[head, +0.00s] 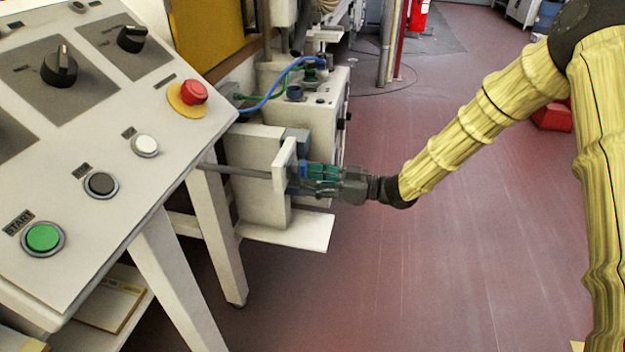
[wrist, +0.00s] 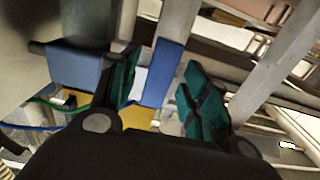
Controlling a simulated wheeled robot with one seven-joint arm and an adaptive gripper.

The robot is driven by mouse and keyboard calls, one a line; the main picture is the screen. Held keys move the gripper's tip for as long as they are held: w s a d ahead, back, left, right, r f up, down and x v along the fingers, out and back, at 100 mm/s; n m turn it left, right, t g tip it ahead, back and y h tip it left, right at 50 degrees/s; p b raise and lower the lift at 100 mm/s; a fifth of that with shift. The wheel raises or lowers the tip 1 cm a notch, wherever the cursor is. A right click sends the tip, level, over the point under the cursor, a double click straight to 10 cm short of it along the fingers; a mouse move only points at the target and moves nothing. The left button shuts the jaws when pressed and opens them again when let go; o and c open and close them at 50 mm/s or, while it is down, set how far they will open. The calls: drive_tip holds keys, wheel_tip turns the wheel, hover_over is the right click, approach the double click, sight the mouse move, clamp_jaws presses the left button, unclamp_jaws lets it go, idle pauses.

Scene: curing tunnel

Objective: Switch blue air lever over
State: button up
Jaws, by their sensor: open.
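My gripper (head: 306,179) reaches left to the pale machine unit beside the control panel, its green-padded fingers next to a white upright plate. In the wrist view my gripper (wrist: 160,74) is open, with a gap between its fingers. A flat blue bar (wrist: 164,72), which looks like the blue air lever, shows in that gap. I cannot tell whether a finger touches it. A wider blue block (wrist: 80,70) lies left of the left finger. In the head view only small blue parts show at the fingertips, and the lever is mostly hidden there.
The sloping control panel (head: 75,200) with knobs, buttons and a red emergency stop (head: 194,92) fills the left. Blue and green hoses (head: 270,93) run above the unit. A pale shelf (head: 290,232) juts out below my gripper.

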drive_tip(key=shift+c, duration=0.2)
clamp_jaws()
